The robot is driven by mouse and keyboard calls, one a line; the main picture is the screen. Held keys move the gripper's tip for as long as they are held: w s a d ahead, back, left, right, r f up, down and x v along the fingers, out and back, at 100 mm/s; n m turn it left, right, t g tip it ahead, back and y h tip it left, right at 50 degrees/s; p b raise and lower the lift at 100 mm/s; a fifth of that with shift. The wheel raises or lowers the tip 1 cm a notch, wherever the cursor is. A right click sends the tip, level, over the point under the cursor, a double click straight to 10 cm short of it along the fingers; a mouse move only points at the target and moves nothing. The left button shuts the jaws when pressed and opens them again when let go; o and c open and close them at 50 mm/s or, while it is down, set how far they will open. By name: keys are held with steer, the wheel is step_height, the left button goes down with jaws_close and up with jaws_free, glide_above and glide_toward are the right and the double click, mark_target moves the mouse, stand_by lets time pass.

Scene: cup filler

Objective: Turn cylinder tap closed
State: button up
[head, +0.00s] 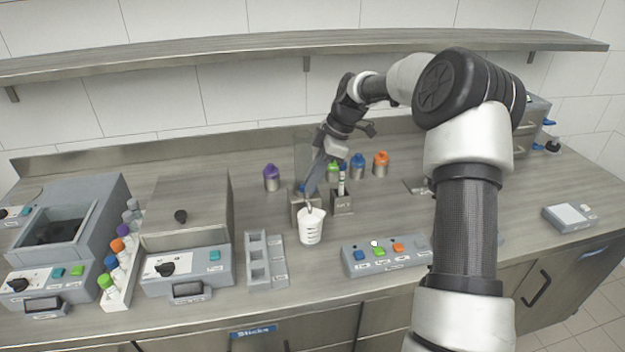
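The tap fixture (297,203) is a small grey block in the middle of the counter, with a bit of blue showing at its top. A transparent upright panel or cylinder (302,148) stands above it, partly hidden by my arm. My gripper (310,190) reaches down from the upper right, its fingertips at the top of the fixture by the blue part. I cannot tell whether the fingers touch the tap handle or how far apart they are. A white measuring cup (311,227) stands upright directly in front of the fixture.
A small grey holder (342,202) with upright items is just right of the fixture. Purple (271,178), blue (358,166) and orange (381,164) capped bottles stand behind. A button box (384,256) and a grey slotted rack (265,260) are in front. A shelf (230,52) hangs above.

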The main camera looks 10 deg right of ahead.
steer(key=o, duration=0.4)
steer(key=shift+r, duration=0.1)
steer(key=p+v, duration=0.1)
steer(key=v, duration=1.6)
steer(key=shift+d+r, duration=0.1)
steer(key=shift+d, duration=0.05)
